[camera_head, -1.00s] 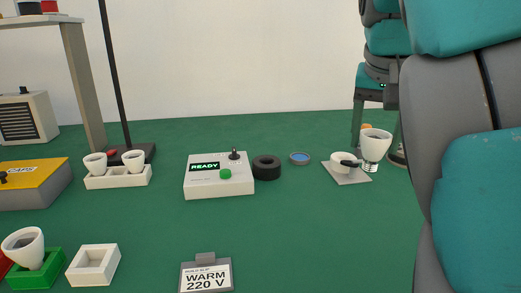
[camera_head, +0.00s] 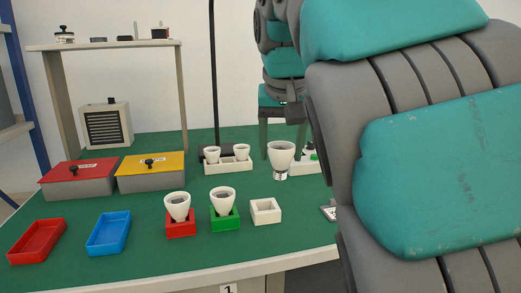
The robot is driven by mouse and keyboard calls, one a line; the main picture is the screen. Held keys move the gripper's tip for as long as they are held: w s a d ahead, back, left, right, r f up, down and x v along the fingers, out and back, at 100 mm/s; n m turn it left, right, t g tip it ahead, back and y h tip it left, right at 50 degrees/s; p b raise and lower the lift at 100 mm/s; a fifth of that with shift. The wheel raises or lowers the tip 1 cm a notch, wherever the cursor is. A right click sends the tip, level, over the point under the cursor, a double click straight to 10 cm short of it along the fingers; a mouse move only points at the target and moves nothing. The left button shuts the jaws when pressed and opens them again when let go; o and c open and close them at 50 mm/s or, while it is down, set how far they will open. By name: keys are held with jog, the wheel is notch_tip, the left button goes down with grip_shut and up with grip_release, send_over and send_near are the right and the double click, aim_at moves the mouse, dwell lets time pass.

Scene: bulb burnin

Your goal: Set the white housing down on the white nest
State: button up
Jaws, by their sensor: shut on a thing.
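My gripper (camera_head: 282,141) is shut on a white housing (camera_head: 281,152), a white cup-like piece with a metal screw base pointing down. It holds the housing upright above the table, and my arm covers the right of the view. The white nest (camera_head: 265,211) is a small square block with an empty hollow. It sits near the front of the green table, below and slightly left of the held housing in the picture. The housing is apart from the nest.
Similar housings stand in the red nest (camera_head: 181,228) and green nest (camera_head: 225,218), left of the white one. A white holder (camera_head: 228,166) with two cups is behind. Red tray (camera_head: 37,241), blue tray (camera_head: 109,233) and lidded red and yellow boxes (camera_head: 150,172) lie left.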

jog(key=w+a+f+n, duration=0.1)
jog(key=w+a, duration=0.2)
jog(key=b, duration=0.2)
send_over(264, 201)
jog(key=s, duration=0.2)
jog(key=shift+w+d+f, duration=0.1)
jog(key=shift+w+f, duration=0.05)
jog(key=shift+f, duration=3.35)
jog(key=shift+f+b, duration=0.95)
jog(key=shift+f, duration=0.55)
jog(key=o, duration=1.5)
jog(key=shift+o, duration=0.2)
jog(key=v, duration=0.7)
jog(key=shift+r, duration=0.4)
